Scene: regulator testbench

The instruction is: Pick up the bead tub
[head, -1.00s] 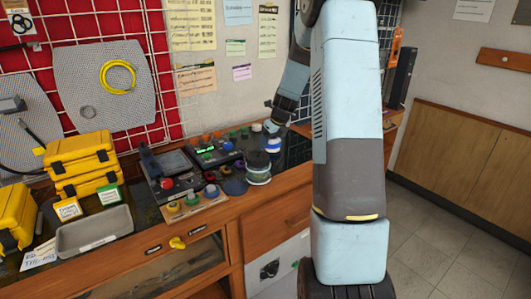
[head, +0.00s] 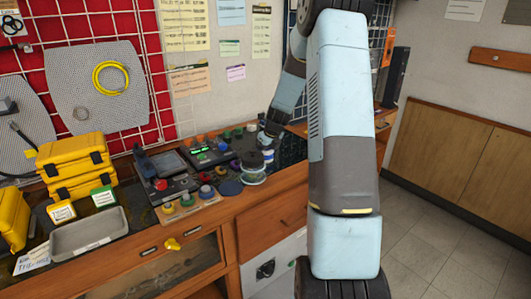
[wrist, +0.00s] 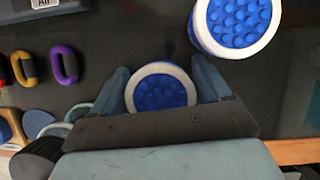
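In the wrist view, a round bead tub (wrist: 160,90) with a white rim and bumpy blue contents sits between the two fingers of my gripper (wrist: 162,80). Its near edge is hidden by the gripper body. The fingers are spread to either side, close to the rim; any contact is unclear. A similar blue and white tub (wrist: 235,24) stands just beyond the right finger. In the head view, my gripper (head: 265,138) is low over the right part of the bench, and a small blue and white tub (head: 268,156) shows just below it.
A clear round container (head: 253,177) stands near the bench front. Coloured knobs and small devices (head: 208,150) crowd the bench to the left. A grey tray (head: 88,233) and yellow cases (head: 75,165) are farther left. Coloured rings (wrist: 64,64) lie left of the fingers.

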